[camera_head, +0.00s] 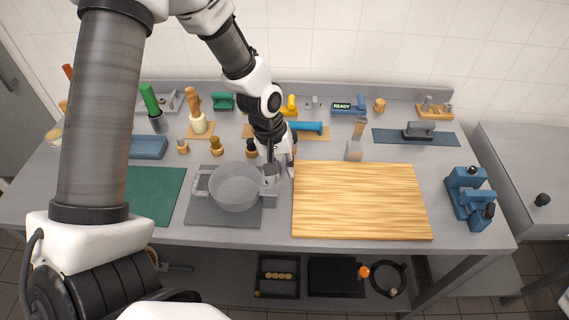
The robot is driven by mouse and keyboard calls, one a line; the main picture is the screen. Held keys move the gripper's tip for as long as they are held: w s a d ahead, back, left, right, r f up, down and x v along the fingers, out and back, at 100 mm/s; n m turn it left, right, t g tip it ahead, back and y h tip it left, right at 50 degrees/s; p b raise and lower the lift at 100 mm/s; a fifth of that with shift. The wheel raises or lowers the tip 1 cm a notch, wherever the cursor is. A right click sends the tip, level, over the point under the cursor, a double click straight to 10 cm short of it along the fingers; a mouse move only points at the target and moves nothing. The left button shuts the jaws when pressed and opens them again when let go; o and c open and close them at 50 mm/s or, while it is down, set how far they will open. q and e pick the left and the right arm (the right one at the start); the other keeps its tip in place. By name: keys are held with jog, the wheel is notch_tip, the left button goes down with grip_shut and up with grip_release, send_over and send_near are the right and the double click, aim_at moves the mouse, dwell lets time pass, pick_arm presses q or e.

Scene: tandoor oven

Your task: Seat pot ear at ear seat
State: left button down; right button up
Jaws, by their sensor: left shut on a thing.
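A grey pot (236,188) stands upright on a dark grey mat (198,215), left of the wooden board. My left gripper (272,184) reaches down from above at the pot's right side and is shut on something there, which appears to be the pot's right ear. I cannot make out a separate ear seat. My right gripper does not show.
A wooden board (360,200) lies close to the right of the mat. A green mat (155,194) lies to the left. A blue device (469,197) stands at the right end. Several tools and a READY sign (342,106) line the back.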

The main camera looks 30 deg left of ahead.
pick_arm(q)
jog(key=shift+a+f, duration=0.1)
jog(key=shift+f, duration=0.05)
jog(key=shift+d, duration=0.2)
jog(key=shift+a+p, duration=0.15)
jog(key=shift+p, duration=0.15)
jog(key=shift+p, duration=0.35)
dwell(0.4)
jog(key=shift+f+b, duration=0.45)
jog(key=shift+f, duration=0.3)
jog(key=c, duration=1)
grip_release()
jog(key=shift+c, duration=0.2)
